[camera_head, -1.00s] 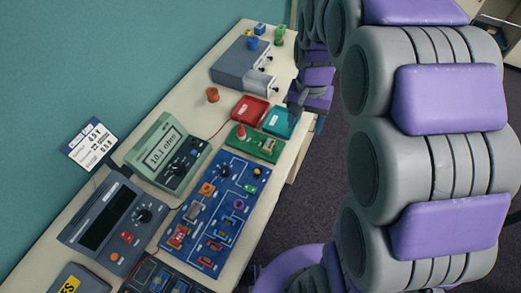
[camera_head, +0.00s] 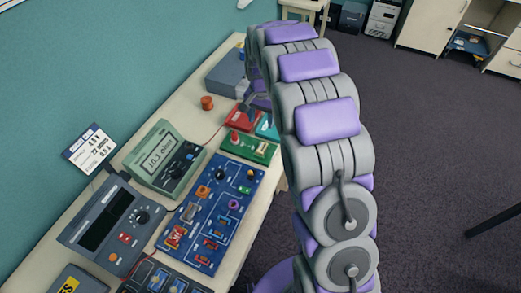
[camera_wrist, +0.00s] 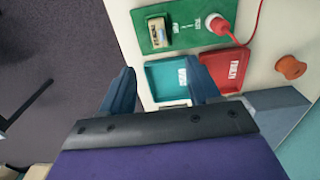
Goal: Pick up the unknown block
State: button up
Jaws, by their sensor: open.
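A small tan and dark block (camera_wrist: 157,31) with unreadable markings sits on the green board (camera_wrist: 190,14) in the wrist view; I cannot tell for sure that it is the unknown block. It also shows, tiny, on the green board in the head view (camera_head: 262,150). My gripper (camera_wrist: 163,84) is open and empty, its two dark blue fingers spread over the teal tray (camera_wrist: 163,93) and the table edge. The block is ahead of the fingertips, apart from them. In the head view my arm hides part of the table's far end.
A red tray (camera_wrist: 226,65) lies beside the teal tray, and a red plug with a cable stands on the green board. An orange spool (camera_head: 207,102), a blue circuit board (camera_head: 214,210) and meters (camera_head: 166,155) occupy the table. Open floor lies right.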

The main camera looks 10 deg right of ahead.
aim_at(262, 147)
notch_tip(262, 147, down, 15)
jog(key=shift+r+b, duration=0.1)
jog(key=shift+b, duration=1.15)
jog(key=shift+r, duration=0.1)
grip_shut()
